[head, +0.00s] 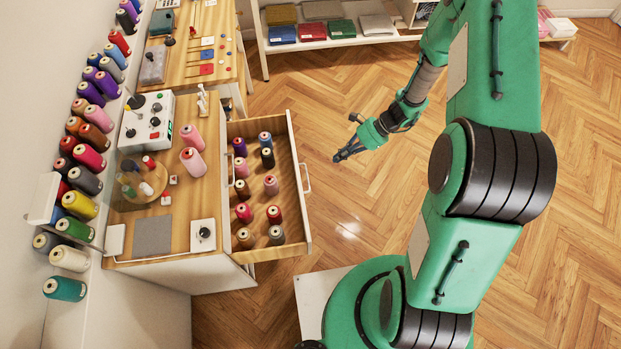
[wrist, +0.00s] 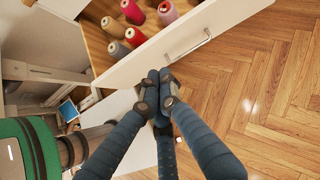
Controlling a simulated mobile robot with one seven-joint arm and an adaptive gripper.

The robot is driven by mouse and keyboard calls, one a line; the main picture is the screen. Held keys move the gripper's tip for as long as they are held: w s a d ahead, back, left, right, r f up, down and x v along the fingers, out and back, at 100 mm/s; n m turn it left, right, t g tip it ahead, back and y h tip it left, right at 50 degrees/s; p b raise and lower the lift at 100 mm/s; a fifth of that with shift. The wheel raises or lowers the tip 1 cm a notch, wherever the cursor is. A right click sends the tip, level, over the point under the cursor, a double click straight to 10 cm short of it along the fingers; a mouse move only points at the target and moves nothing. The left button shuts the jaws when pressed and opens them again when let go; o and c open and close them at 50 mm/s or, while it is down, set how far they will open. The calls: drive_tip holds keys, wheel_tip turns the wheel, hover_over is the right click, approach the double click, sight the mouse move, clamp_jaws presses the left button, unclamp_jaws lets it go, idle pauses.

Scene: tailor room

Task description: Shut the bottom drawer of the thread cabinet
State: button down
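The thread cabinet (head: 180,247) stands at the left, with a wooden top and white sides. One drawer (head: 294,150) is pulled far out to the right; its level in the cabinet is hard to tell. It holds several thread spools in two rows. Its white front also shows in the wrist view (wrist: 145,62), with a metal bar handle (wrist: 188,46). My gripper (head: 346,138) is to the right of the drawer front, apart from it and empty. Its dark fingers are spread in the head view; their tips overlap in the wrist view (wrist: 161,92).
Spools, a control box (head: 146,122) and a grey pad (head: 152,237) are on the cabinet top. A wooden table (head: 223,70) adjoins at the back left. A low shelf with folded fabrics (head: 327,32) stands at the back. The wooden floor right of the drawer is clear.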

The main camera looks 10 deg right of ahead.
drive_tip(key=shift+m+y, duration=0.3)
drive_tip(key=shift+m, duration=0.6)
drive_tip(key=f, duration=0.2)
drive_tip(key=s+f, duration=0.1)
drive_tip(key=f, duration=0.2)
drive_tip(key=shift+d+f+p, duration=0.1)
drive_tip(key=shift+f+p, duration=0.2)
drive_tip(key=shift+f, duration=0.05)
drive_tip(key=a+r+b+x, duration=0.2)
drive_tip(key=x, duration=1)
drive_tip(key=shift+a+f, duration=0.25)
drive_tip(key=shift+a, duration=0.05)
drive_tip(key=shift+b, duration=0.3)
drive_tip(key=a+b, duration=0.4)
drive_tip(key=a, duration=2)
drive_tip(key=shift+a, duration=0.25)
drive_tip(key=shift+d, duration=0.1)
